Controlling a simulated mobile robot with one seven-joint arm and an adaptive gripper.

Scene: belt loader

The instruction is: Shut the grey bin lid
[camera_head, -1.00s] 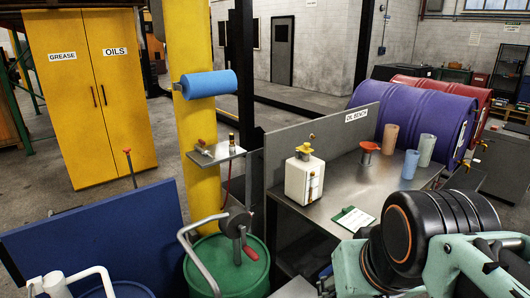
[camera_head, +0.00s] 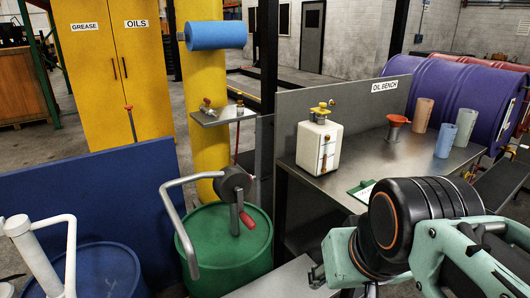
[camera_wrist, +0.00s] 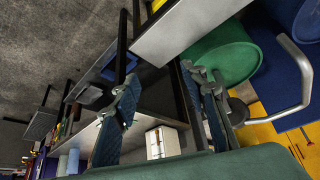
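I cannot make out a grey bin or its lid in either view. My gripper (camera_wrist: 163,110) shows in the wrist view with its two dark blue fingers well apart and nothing held between them. In the head view only links of my arm show at the lower right, in front of the bench; the fingers cannot be made out there.
The oil bench (camera_head: 352,185) holds a white container (camera_head: 319,148), a red funnel (camera_head: 397,121) and several cups. A green drum (camera_head: 225,245) with a crank pump (camera_head: 235,190) stands left of it. A blue panel (camera_head: 80,210) and blue drum (camera_head: 107,272) are farther left.

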